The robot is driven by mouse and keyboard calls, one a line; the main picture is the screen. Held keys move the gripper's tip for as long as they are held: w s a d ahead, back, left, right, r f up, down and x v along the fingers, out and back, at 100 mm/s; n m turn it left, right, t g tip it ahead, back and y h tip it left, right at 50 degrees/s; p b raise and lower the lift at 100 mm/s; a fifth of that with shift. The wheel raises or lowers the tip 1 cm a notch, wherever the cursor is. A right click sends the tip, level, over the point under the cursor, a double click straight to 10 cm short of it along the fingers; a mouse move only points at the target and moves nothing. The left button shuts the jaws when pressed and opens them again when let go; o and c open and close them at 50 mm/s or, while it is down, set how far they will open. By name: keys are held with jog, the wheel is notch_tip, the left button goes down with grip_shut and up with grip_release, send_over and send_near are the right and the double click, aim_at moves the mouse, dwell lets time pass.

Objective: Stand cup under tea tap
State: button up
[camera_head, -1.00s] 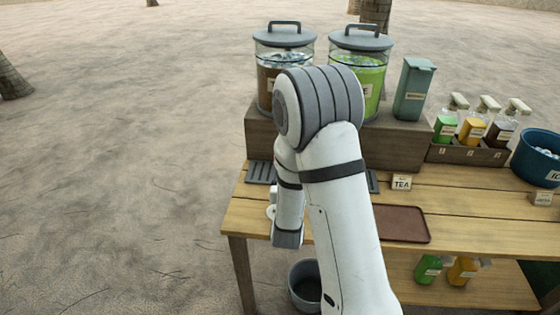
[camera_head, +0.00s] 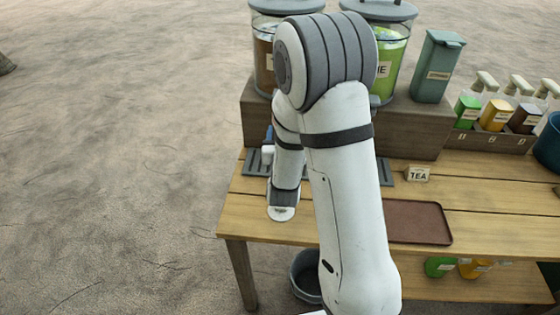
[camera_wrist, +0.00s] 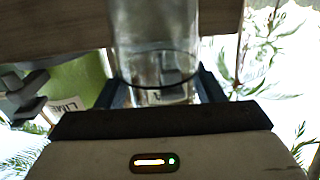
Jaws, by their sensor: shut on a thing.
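A clear glass cup (camera_wrist: 155,45) stands between my gripper's two dark fingers (camera_wrist: 160,90) in the wrist view, and they are shut on it. In the head view my arm hides most of the gripper and the cup. The dispenser with brown liquid (camera_head: 263,58) stands on the wooden riser at the left, partly behind my arm. Its tap is hidden. A dark slatted drip tray (camera_head: 250,162) lies in front of the riser. I cannot tell whether the cup is over it.
The lime dispenser (camera_head: 392,60) stands right of the brown one; a grey tap (camera_wrist: 25,95) shows beside it in the wrist view. A TEA sign (camera_head: 418,174) and a brown tray (camera_head: 418,222) are on the table. The front left tabletop (camera_head: 245,215) is bare.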

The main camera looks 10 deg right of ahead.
jog(key=d+f+y+b, duration=0.1)
jog(key=b, duration=0.4)
jog(key=shift+s+f+n, duration=0.15)
jog(key=shift+n, duration=0.25)
jog(key=shift+s+n+y+b, duration=0.3)
jog(key=shift+y+b, duration=0.3)
jog(key=shift+b, duration=0.65)
jog(key=s+d+f+n+y+b, duration=0.1)
jog(key=s+f+n+y+b, duration=0.15)
jog(key=s+b, duration=0.8)
jog(key=w+f+p, duration=0.1)
jog(key=w+p, duration=0.1)
jog(key=w, duration=0.8)
jog(key=w+a+f+p, duration=0.1)
jog(key=w+f+p, duration=0.1)
jog(key=w, duration=0.8)
jog(key=shift+w+a+y+p, duration=0.2)
jog(key=shift+y+p, duration=0.15)
jog(key=shift+p, duration=0.35)
jog(key=shift+f+m+b, duration=0.25)
jog(key=shift+b, duration=0.05)
jog(key=o, duration=1.3)
